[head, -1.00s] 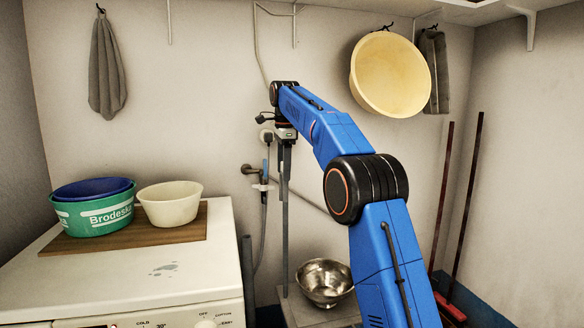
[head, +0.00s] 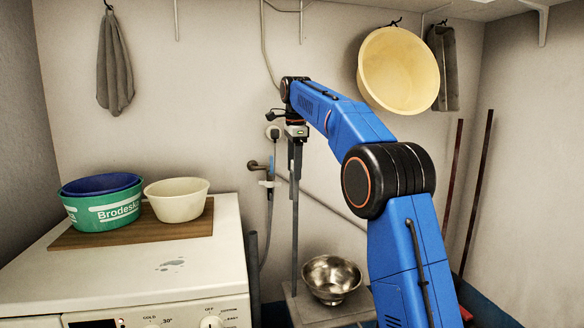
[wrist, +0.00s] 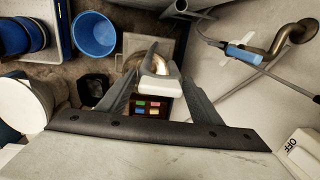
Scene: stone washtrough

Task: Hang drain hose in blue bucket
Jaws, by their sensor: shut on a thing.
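In the head view my gripper (head: 295,160) points down in front of the back wall. A thin grey upright length (head: 294,235) shows below it, but I cannot tell whether it is the hose. In the wrist view a blue bucket (wrist: 95,35) stands upper left of my fingers, open side up and apart from them. The held piece is outside the bucket. The rest of the hose is unclear.
A washer (head: 120,285) at left bears a green tub (head: 85,212) and a cream bowl (head: 177,205). A metal bowl (head: 331,278) sits low beneath my arm. A wall tap (head: 258,165) is left of my gripper. A yellow basin (head: 400,70) hangs at right.

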